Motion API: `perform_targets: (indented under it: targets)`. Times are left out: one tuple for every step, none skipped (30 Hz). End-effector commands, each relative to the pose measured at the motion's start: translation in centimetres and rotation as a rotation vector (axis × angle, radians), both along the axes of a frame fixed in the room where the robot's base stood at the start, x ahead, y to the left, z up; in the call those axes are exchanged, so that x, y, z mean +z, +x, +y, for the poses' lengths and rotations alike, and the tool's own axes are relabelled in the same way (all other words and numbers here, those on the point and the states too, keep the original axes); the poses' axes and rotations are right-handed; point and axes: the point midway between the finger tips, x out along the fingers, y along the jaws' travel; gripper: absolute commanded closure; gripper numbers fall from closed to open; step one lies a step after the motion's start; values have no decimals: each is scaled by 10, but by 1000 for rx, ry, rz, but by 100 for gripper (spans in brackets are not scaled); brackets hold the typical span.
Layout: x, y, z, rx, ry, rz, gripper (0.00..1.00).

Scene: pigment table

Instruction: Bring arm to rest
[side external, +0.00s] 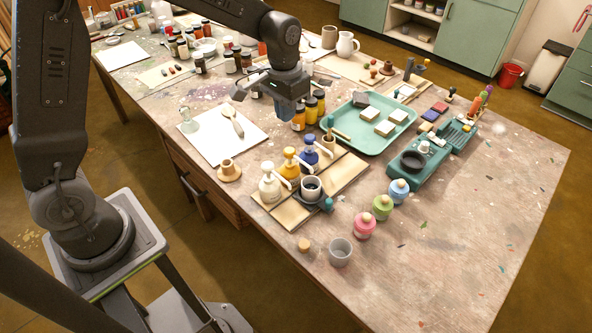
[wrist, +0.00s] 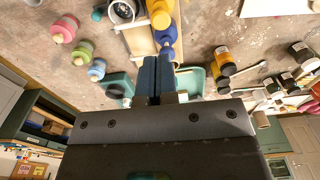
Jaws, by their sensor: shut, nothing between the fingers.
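My gripper (side external: 287,112) is above the table behind the blue pump bottle, with its fingers pointing down. In the wrist view its blue fingers (wrist: 156,75) are together with nothing between them. My arm reaches in from the left and bends down over the table. The worktable (side external: 480,240) is a paint-stained wooden top under the gripper. The fingertips look clear of the tabletop, though the exact gap is hard to tell.
Amber jars (side external: 299,119) stand close to the gripper. A wooden board (side external: 345,175) holds pump bottles and a grey cup. A teal tray (side external: 372,142) is right of the gripper. A white sheet (side external: 205,140) lies left. The table's front right is mostly clear.

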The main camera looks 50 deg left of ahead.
Motion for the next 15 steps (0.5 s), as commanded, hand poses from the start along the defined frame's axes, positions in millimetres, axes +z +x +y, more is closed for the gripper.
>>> perform_targets:
  targets:
    - [15,-8,0,0,0,-26,100]
    - [23,-14,0,0,0,-41,100]
    - [35,-23,0,0,0,-64,100]
    - [45,-31,0,0,0,-82,100]
    - [54,-40,0,0,0,-101,100]
    - [65,-52,0,0,0,-125,100]
    - [73,-61,1,0,0,-144,100]
    - [80,-70,1,0,0,-162,100]
    - [88,-83,1,0,0,-187,100]
    - [94,-92,1,0,0,-205,100]
    - [99,-102,1,0,0,-224,100]
    - [105,-115,1,0,0,-249,100]
    - [109,-124,1,0,0,-267,100]
    - [113,-134,1,0,0,-286,100]
    - [116,-146,1,0,0,-311,100]
